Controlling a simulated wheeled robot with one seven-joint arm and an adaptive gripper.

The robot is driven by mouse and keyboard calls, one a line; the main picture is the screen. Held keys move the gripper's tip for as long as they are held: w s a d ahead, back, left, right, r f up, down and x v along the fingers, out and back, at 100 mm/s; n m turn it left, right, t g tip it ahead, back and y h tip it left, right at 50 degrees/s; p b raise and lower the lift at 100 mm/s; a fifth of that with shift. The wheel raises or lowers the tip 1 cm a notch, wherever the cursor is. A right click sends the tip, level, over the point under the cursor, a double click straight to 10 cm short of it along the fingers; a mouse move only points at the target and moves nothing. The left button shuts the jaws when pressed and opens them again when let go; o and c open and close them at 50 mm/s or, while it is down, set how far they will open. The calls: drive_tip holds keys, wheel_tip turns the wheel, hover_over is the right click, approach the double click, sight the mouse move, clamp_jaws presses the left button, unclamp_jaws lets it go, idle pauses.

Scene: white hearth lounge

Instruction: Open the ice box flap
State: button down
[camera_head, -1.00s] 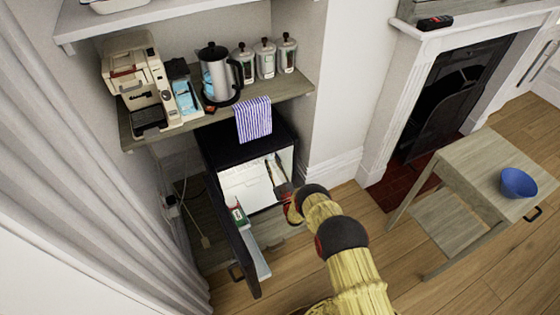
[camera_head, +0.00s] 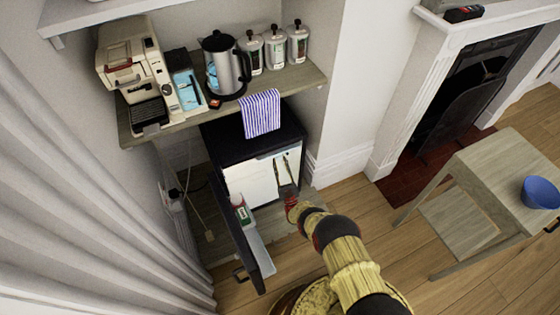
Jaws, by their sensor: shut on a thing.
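The small black fridge (camera_head: 222,142) stands under the wooden shelf with its dark door (camera_head: 240,240) swung open to the left. Inside, the white ice box flap (camera_head: 250,182) shows at the top of the compartment. My gripper (camera_head: 282,168) reaches into the opening from the front right. Its fingers are shut on the right edge of the flap, which seems to stand slightly out from the frame. The exact contact is small and partly hidden by the fingers.
The open door's shelf holds a carton (camera_head: 241,212). A striped cloth (camera_head: 261,113) hangs from the shelf above the fridge. A kettle (camera_head: 225,65), canisters and a coffee machine (camera_head: 133,70) stand there. A wooden table (camera_head: 500,180) with a blue bowl (camera_head: 540,192) is at right.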

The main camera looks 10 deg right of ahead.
drive_tip(key=c, duration=1.5)
unclamp_jaws()
drive_tip(key=shift+w, duration=0.1)
